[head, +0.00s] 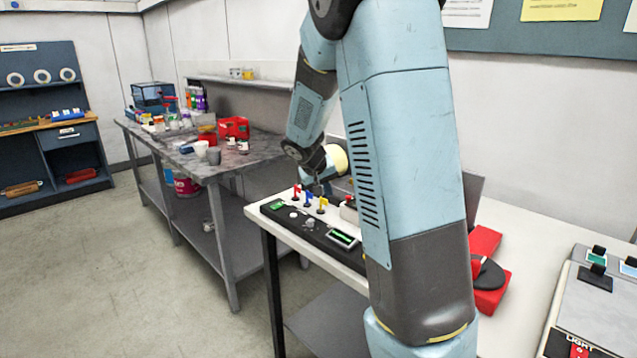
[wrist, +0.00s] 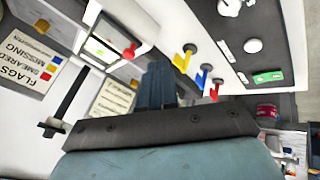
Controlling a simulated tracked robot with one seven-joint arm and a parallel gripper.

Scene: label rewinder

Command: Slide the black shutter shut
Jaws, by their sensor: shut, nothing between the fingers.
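My gripper (wrist: 160,85) is shut and empty, with its fingers together in the wrist view. In the head view it (head: 318,188) is small and partly hidden, close to the small flags at the machine's far end. I cannot clearly make out the black shutter. A thin black bar (wrist: 68,97) stands left of my fingers in the wrist view, apart from them; I cannot tell whether it is part of the shutter. The machine's black control panel (head: 310,228) lies along the front of the white bench. My arm hides much of the machine in the head view.
Yellow (wrist: 188,57), blue (wrist: 204,80) and red (wrist: 214,92) flags stand near my fingers. A lit display (head: 343,238) is on the panel. A red device (head: 490,290) sits right of my arm, with a grey control box (head: 590,310) beyond. A cluttered workbench (head: 245,158) stands behind left.

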